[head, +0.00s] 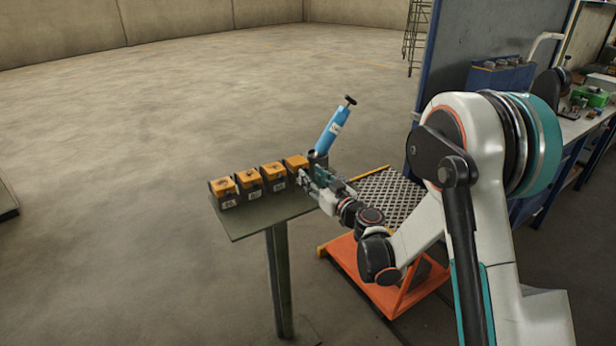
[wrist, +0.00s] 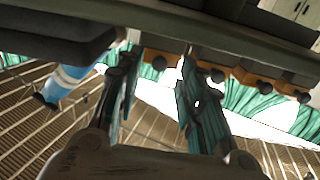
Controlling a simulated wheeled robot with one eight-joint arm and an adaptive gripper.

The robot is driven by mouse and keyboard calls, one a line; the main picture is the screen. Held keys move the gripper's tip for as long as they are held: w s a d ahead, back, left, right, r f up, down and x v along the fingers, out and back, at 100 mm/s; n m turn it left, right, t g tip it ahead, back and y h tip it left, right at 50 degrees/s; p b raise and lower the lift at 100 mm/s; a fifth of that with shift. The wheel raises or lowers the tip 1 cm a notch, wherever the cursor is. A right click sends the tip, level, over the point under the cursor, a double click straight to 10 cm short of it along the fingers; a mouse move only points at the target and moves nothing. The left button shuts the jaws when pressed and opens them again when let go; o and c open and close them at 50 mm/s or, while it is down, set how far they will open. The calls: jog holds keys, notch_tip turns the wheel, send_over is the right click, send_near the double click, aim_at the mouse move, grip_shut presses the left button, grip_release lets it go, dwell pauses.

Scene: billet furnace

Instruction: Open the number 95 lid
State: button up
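Several dark boxes with orange lids stand in a row on a narrow table (head: 262,217). Each has a pale number label on its front, too small to read, so I cannot tell which is 95. The lids I see lie shut: leftmost (head: 223,185), second (head: 248,179), third (head: 273,170) and rightmost (head: 296,162). My gripper (head: 310,181) is beside the rightmost box, which it partly hides. In the wrist view my gripper (wrist: 155,88) is open, with nothing between its fingers. An orange lid (wrist: 158,59) shows beyond the gap between them.
A blue cylinder (head: 332,130) with a black knob leans in a dark holder (head: 317,158) right of the boxes, close to my gripper. An orange frame (head: 375,275) with a metal grating (head: 392,198) stands right of the table.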

aim_at(305, 171)
jog(key=shift+x, duration=1.5)
grip_shut()
jog(key=shift+r, duration=0.25)
